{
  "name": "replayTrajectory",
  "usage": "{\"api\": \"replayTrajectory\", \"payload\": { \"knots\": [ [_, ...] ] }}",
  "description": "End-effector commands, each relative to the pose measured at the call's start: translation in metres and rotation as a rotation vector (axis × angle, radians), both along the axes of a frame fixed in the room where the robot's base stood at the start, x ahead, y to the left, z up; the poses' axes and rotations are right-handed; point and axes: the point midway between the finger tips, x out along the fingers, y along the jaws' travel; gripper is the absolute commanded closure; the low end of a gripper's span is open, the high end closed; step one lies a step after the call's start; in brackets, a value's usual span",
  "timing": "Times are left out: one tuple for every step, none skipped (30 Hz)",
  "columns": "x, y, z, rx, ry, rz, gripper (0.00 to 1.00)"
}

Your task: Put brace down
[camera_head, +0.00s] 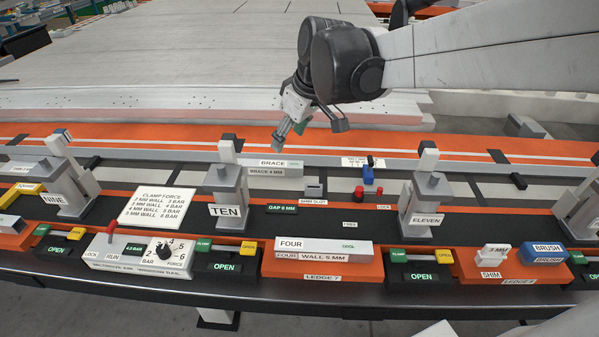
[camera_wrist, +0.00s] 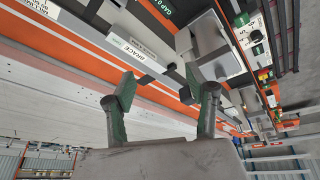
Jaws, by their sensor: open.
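The brace (camera_head: 272,163) is a light grey bar with a BRACE label. It lies level at the back of the jig, just right of clamp post TEN (camera_head: 228,188), above a BRACE 4 MM label. It also shows in the wrist view (camera_wrist: 133,48), beyond my fingertips. My gripper (camera_head: 310,130) is above and behind the brace's right part, with its fingers spread and nothing between them. In the wrist view both green-padded fingers (camera_wrist: 160,88) stand apart, clear of the brace. Whether the brace's underside rests fully on its seat is hidden.
Clamp posts NINE (camera_head: 66,190) and ELEVEN (camera_head: 420,195) flank TEN. A blue and a red piece (camera_head: 368,175) stand right of the brace. The FOUR bar (camera_head: 323,248) lies on the front ledge. A broad pale panel (camera_head: 180,60) fills the back.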

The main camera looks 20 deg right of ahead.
Motion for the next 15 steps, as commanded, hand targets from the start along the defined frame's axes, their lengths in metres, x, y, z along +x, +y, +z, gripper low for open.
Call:
{"api": "replayTrajectory", "payload": {
  "knots": [
    [-0.017, 0.003, 0.003, 0.002, -0.009, -0.033, 0.49],
    [-0.026, 0.003, 0.004, 0.004, -0.017, -0.056, 0.49],
    [-0.037, 0.004, 0.005, 0.007, -0.025, -0.086, 0.49],
    [-0.045, 0.004, 0.005, 0.009, -0.032, -0.109, 0.49],
    [-0.053, 0.005, 0.006, 0.012, -0.039, -0.132, 0.49],
    [-0.064, 0.006, 0.006, 0.016, -0.048, -0.161, 0.49],
    [-0.072, 0.006, 0.006, 0.019, -0.056, -0.183, 0.49],
    [-0.080, 0.006, 0.005, 0.023, -0.063, -0.205, 0.49],
    [-0.091, 0.007, 0.004, 0.029, -0.073, -0.233, 0.49],
    [-0.099, 0.007, 0.003, 0.034, -0.083, -0.255, 0.49],
    [-0.107, 0.007, 0.001, 0.038, -0.090, -0.276, 0.49],
    [-0.117, 0.007, -0.001, 0.045, -0.102, -0.304, 0.49],
    [-0.124, 0.007, -0.003, 0.051, -0.111, -0.326, 0.49],
    [-0.131, 0.007, -0.005, 0.057, -0.118, -0.345, 0.49],
    [-0.140, 0.007, -0.008, 0.065, -0.131, -0.371, 0.49]
  ]
}}
